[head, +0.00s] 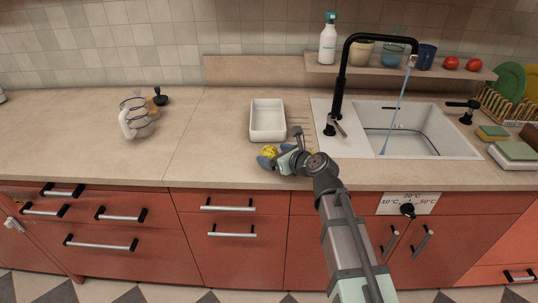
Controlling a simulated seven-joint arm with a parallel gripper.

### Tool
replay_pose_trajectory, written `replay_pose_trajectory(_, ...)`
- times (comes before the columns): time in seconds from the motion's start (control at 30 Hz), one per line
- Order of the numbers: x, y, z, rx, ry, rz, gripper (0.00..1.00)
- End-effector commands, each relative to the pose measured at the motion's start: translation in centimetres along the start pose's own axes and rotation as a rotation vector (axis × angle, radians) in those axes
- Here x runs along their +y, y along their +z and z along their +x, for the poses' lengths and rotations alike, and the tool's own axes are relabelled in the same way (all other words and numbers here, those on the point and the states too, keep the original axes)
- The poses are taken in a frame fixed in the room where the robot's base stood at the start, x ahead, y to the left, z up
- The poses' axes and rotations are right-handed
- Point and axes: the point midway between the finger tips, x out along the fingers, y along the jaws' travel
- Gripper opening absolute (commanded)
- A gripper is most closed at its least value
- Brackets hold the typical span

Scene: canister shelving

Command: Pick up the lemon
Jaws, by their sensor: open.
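The yellow lemon (269,151) lies on the beige counter near its front edge, just below the white dish. My gripper (271,160) is at the lemon, with its bluish fingertips around or right beside it. The fingers hide part of the lemon, and I cannot tell whether they touch it. The gripper is open.
A white rectangular dish (267,134) stands just behind the lemon. The sink (440,146) with a black faucet (340,85) is to the right. A glass jug (135,119) stands at the left. The counter (205,140) between jug and dish is clear.

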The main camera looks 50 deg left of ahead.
Motion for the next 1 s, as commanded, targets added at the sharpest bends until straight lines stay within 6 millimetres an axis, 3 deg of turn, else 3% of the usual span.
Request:
replay_pose_trajectory(0.23, -0.1, -0.1, 3.4, 0.001, 0.001, 0.000, 0.87)
replay_pose_trajectory(0.5, 0.0, -0.2, 3.7, 0.000, -0.001, 0.000, 0.87)
replay_pose_trajectory(1.0, -0.1, -0.2, 3.6, 0.000, -0.001, 0.000, 0.41)
